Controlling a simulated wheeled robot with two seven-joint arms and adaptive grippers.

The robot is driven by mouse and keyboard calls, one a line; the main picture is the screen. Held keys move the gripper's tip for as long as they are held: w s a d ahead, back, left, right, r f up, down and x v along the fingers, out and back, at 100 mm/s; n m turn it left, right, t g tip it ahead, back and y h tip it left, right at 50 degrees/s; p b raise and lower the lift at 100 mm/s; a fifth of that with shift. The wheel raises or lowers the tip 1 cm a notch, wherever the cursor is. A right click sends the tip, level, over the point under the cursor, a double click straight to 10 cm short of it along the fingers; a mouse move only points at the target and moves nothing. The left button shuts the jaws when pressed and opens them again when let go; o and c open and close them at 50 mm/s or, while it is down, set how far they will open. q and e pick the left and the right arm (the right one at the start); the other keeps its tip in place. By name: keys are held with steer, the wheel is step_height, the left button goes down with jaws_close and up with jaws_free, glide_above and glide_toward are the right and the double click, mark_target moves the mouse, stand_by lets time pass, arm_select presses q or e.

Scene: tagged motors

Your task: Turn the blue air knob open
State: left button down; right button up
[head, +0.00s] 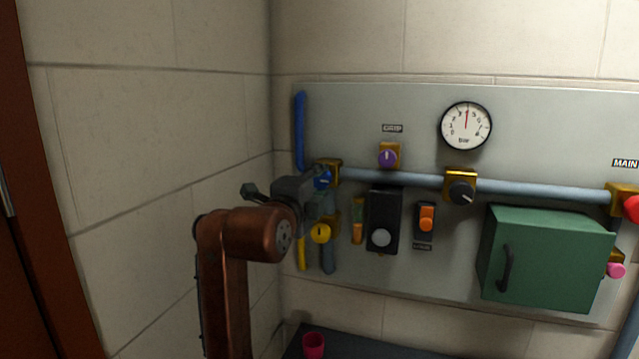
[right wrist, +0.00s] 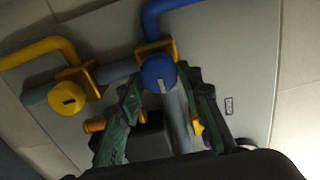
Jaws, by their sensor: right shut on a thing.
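The blue air knob (head: 322,179) sits on a brass valve at the left end of the grey pipe, below the blue pipe. My right gripper (head: 314,190) is at the knob and partly hides it in the head view. In the right wrist view the blue knob (right wrist: 160,74) shows a pale mark on its face, and the fingers of my right gripper (right wrist: 163,92) are shut on it, one on each side. My left gripper is not in view.
A yellow knob (head: 320,233) is just below. A purple knob (head: 388,157), a black knob (head: 461,192), a gauge (head: 466,126) and a green box (head: 546,258) are on the panel to the right. A wall is close on the left.

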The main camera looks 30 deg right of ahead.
steer(key=o, duration=1.1)
steer(key=shift+o, duration=0.2)
steer(key=v, duration=1.2)
